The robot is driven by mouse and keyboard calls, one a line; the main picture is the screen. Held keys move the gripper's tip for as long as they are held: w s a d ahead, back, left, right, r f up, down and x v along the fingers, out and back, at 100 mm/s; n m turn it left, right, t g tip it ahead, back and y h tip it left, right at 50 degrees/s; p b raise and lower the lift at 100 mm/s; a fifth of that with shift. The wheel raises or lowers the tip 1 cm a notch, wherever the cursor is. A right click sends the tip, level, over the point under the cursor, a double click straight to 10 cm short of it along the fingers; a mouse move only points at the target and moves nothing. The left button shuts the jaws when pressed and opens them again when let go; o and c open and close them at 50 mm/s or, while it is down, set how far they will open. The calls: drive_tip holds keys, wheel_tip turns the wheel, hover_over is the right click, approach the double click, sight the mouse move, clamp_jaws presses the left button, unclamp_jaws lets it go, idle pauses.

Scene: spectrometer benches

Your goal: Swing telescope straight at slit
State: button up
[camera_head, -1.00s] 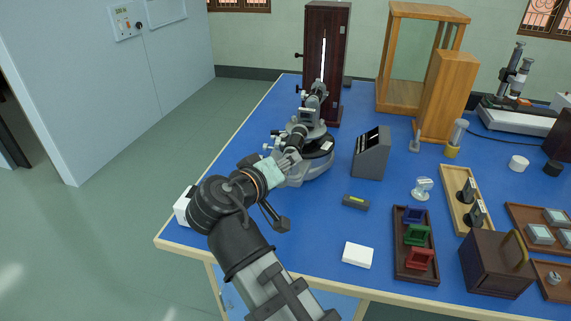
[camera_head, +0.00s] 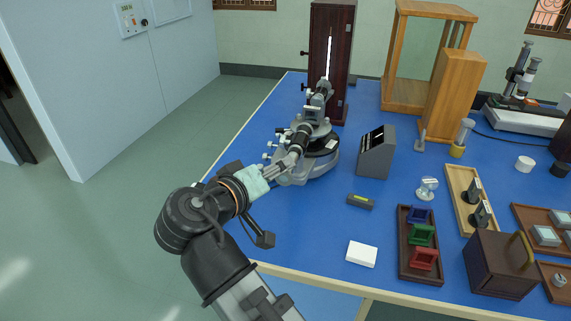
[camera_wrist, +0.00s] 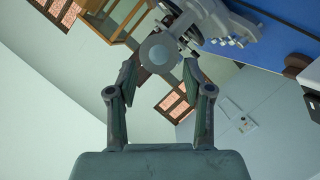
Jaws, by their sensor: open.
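The grey spectrometer (camera_head: 308,165) stands on the blue bench in front of a tall dark housing (camera_head: 331,60) with a bright vertical slit. Its collimator (camera_head: 319,97) faces the slit. Its dark telescope tube (camera_head: 301,140) extends from the near side toward my gripper, looking roughly in line with the collimator and slit. My gripper (camera_head: 279,168) is open at the telescope's near end. In the wrist view the round grey eyepiece end (camera_wrist: 157,52) lies between or just beyond the spread fingertips (camera_wrist: 160,72). I cannot tell whether they touch it.
A grey sloped box (camera_head: 376,152) stands right of the spectrometer. A small level (camera_head: 360,201), a white block (camera_head: 362,254) and a tray of coloured holders (camera_head: 420,245) lie nearer. A wooden case (camera_head: 447,105) stands behind. The floor left of the bench is clear.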

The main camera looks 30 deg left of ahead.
drive_tip(key=shift+v, duration=2.75)
